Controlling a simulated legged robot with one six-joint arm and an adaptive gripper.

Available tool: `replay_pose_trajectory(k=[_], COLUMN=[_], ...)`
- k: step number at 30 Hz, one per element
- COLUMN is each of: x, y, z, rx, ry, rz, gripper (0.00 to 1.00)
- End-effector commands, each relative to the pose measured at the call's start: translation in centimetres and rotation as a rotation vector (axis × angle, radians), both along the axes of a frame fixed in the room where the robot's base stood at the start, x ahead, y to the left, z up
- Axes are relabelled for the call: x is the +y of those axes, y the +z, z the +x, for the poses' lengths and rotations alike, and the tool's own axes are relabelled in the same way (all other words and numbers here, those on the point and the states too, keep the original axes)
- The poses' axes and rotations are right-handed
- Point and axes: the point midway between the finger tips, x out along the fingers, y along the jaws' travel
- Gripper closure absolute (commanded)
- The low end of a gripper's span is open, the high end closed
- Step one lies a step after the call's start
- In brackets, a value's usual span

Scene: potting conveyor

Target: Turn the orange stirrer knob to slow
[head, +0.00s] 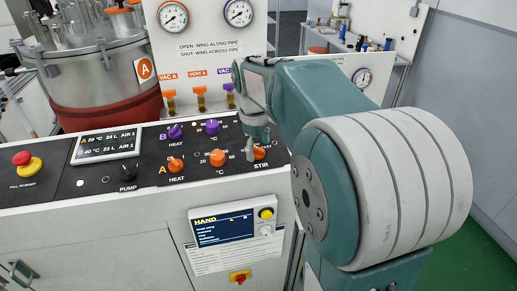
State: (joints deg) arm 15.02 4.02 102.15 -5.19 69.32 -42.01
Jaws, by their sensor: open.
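The orange stirrer knob (259,153) sits on the black control panel above the label STIR, at the right end of the lower row of knobs. My gripper (250,150) hangs down in front of it and covers its left part. The gripper is open. I cannot tell whether its fingers touch the knob. The knob's pointer and the slow mark cannot be read from here.
An orange temperature knob (217,158) and an orange heat knob (175,165) are to the left. Purple knobs (211,126) are behind. Valves with orange and purple handles (200,97) stand at the back of the panel. A red stop button (22,158) is far left. A hand unit (235,226) hangs on the front.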

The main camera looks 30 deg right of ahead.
Motion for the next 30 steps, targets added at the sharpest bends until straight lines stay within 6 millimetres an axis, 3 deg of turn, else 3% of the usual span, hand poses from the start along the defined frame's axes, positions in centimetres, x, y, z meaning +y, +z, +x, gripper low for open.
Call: replay_pose_trajectory(k=[11,17,30], x=[-0.12,-0.12,-0.09], y=[-0.87,-0.86,-0.93], z=[0.04,0.04,0.01], rx=[-0.001,-0.001,-0.002], ry=[-0.001,-0.001,-0.05], rz=[0.0,0.001,0.009], gripper=[0.16,0.99,0.98])
